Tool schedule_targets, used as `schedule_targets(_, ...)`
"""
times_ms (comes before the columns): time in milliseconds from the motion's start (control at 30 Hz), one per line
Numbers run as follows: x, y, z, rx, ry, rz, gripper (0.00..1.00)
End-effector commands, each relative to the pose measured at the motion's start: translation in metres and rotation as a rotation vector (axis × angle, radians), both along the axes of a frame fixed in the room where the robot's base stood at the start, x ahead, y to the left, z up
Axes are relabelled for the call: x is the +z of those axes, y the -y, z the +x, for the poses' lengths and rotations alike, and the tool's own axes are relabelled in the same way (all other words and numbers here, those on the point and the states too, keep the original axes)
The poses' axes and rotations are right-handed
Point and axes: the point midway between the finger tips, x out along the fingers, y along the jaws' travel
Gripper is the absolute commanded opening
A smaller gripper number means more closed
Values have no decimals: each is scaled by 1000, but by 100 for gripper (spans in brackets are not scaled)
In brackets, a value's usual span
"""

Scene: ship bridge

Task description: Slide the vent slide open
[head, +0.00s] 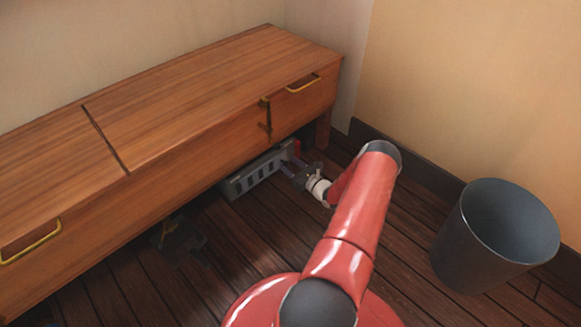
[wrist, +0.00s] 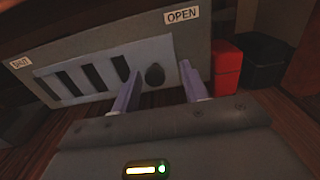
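The vent (head: 240,182) is a grey panel with dark slots, low under the wooden bench in the head view. In the wrist view its plate (wrist: 102,32) carries a "SHUT" label at left and an "OPEN" label at right. The paler slide panel (wrist: 45,84) has several dark slots. A dark round knob (wrist: 155,74) sits at the right of the slots. My gripper (wrist: 158,77) is open, its two purple fingers on either side of the knob, with gaps visible. In the head view my gripper (head: 287,168) is at the vent's right end, partly shaded by the bench.
The wooden bench (head: 200,85) overhangs the vent, with a leg (head: 323,128) to the right. A red box (wrist: 227,72) and a dark container (wrist: 262,62) stand right of the vent. A grey bin (head: 470,245) stands on the floor at right. Dark objects (head: 178,240) lie under the bench's left part.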

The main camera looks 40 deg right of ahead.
Motion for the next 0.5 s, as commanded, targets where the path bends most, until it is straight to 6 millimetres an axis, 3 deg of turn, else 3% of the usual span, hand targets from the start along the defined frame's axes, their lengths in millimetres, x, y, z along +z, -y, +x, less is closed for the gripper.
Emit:
schedule_targets(267,0,0,-8,0,-1,2,44)
schedule_targets(500,1,4,-47,-1,-1,2,44)
